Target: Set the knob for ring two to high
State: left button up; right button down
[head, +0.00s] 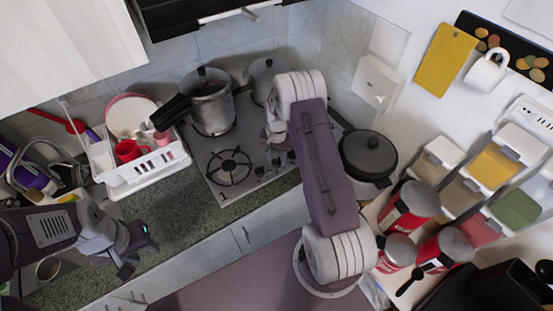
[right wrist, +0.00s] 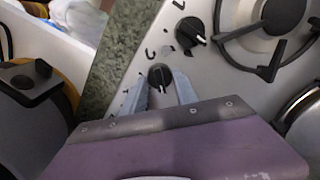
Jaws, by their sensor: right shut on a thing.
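Which ring each knob serves cannot be read. In the head view my right gripper (head: 272,137) is over the stove's right part, its fingertips partly hidden. My left gripper (head: 137,255) is open and empty over the counter at lower left.
A pressure cooker (head: 210,105) and another pot (head: 264,70) stand on the back of the stove. A front burner (head: 230,166) is bare. A white dish rack (head: 150,172) is at left, a lidded pot (head: 367,155) at right. Red tins (head: 398,253) stand lower right.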

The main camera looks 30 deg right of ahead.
aim_at(276, 160)
jog(key=shift+m, duration=0.5)
jog(key=c, duration=0.9)
grip_release()
jog(key=shift+r, duration=0.1)
jog(key=shift+c, duration=0.2)
jog(key=shift+s+a, duration=0.1)
jog(key=shift+r, duration=0.1)
notch_tip(276, 160, up, 8)
jog(key=shift+f+b, duration=0.1)
jog(key=shift+b, duration=1.05)
jog(key=shift+r, duration=0.55)
